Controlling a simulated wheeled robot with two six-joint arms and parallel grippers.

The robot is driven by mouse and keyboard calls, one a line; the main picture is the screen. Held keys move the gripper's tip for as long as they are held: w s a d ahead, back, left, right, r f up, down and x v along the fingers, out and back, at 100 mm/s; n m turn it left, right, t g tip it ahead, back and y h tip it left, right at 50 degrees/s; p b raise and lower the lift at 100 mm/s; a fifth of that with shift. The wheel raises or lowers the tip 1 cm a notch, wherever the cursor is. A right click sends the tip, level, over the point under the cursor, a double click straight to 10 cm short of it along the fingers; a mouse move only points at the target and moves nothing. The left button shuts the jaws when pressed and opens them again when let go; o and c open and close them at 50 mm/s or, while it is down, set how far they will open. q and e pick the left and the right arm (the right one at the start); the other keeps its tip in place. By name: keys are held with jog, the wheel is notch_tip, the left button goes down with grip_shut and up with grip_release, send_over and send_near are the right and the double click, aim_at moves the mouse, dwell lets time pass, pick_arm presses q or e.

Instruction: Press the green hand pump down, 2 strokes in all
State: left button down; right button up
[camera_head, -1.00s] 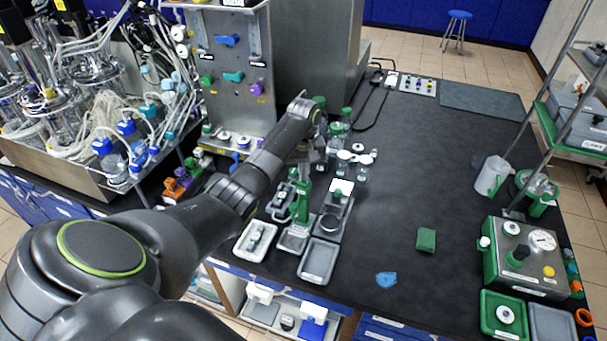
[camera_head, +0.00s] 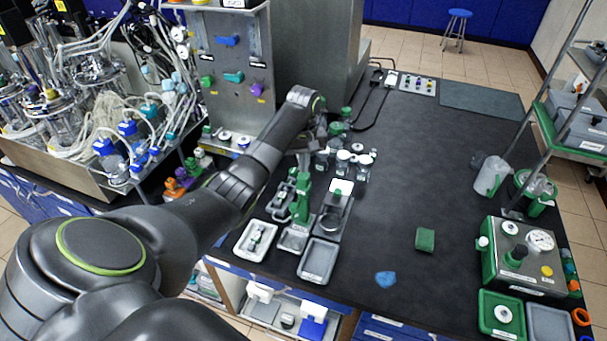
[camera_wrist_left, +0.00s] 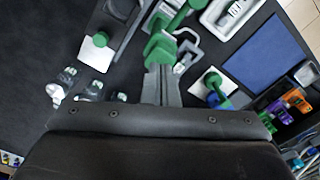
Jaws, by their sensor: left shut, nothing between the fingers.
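The green hand pump (camera_head: 300,206) stands upright on a small tray at the near left part of the dark bench. Its green top shows in the left wrist view (camera_wrist_left: 160,46), just beyond my fingertips. My left gripper (camera_head: 304,172) is shut and empty, pointing down above the pump's top. In the left wrist view its fingers (camera_wrist_left: 161,72) are together and line up with the green top. I cannot tell whether they touch it. My right gripper is not in view.
Grey trays (camera_head: 319,262) stand in front of and beside the pump. Clear jars with white lids (camera_head: 343,156) stand behind it. A green sponge (camera_head: 425,239) and a blue piece (camera_head: 386,279) lie to the right.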

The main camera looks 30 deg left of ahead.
pick_arm(q)
jog(key=shift+r, duration=0.15)
notch_tip(320, 180, up, 6)
jog(key=shift+f, duration=0.1)
dwell(0.5)
dwell(0.4)
